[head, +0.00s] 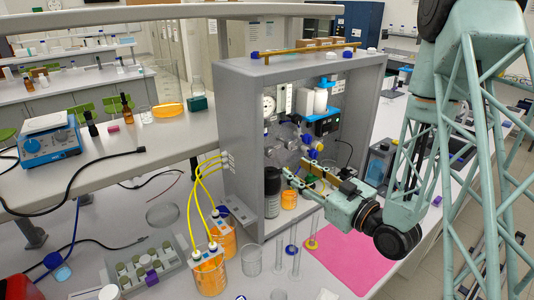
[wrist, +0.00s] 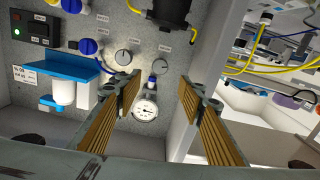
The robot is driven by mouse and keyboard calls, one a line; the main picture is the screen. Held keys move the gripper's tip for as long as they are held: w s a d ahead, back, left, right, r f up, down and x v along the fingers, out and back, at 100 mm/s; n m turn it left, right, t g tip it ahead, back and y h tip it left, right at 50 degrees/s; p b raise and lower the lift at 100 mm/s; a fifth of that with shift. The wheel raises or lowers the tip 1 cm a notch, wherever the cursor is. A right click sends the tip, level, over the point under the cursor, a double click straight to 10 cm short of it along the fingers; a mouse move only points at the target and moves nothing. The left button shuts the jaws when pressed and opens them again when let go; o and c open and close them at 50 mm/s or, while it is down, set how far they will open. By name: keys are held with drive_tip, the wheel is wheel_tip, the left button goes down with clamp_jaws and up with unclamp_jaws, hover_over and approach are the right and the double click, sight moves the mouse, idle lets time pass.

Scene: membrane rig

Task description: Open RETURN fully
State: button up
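The grey membrane rig (head: 243,150) stands on the bench with its front open. Its back panel (wrist: 150,30) fills much of the wrist view and carries several knobs and labels. I cannot read which label says RETURN. A round white-faced gauge (wrist: 147,110) shows between my fingers, with a small blue-topped fitting (wrist: 152,80) above it. A pale round knob (wrist: 122,57) and a grey knob (wrist: 160,65) sit higher up. A blue knob (wrist: 88,47) is at upper left. My gripper (wrist: 159,98) is open and empty, its ribbed pads apart, at the rig's opening in the head view (head: 294,172).
A dark bottle (head: 272,185) and an orange-filled jar (head: 289,199) stand by my gripper. Yellow tubes (head: 193,195) run from the rig's left side to a beaker of orange liquid (head: 209,274). A blue-and-white unit (wrist: 62,80) is at left in the wrist view. The pink mat (head: 345,262) is largely clear.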

sight(273, 153)
drive_tip(key=shift+w+a, duration=0.1)
idle(0.4)
drive_tip(key=shift+p+x, duration=1.05)
drive_tip(key=shift+x, duration=5.75)
drive_tip(key=c, duration=0.9)
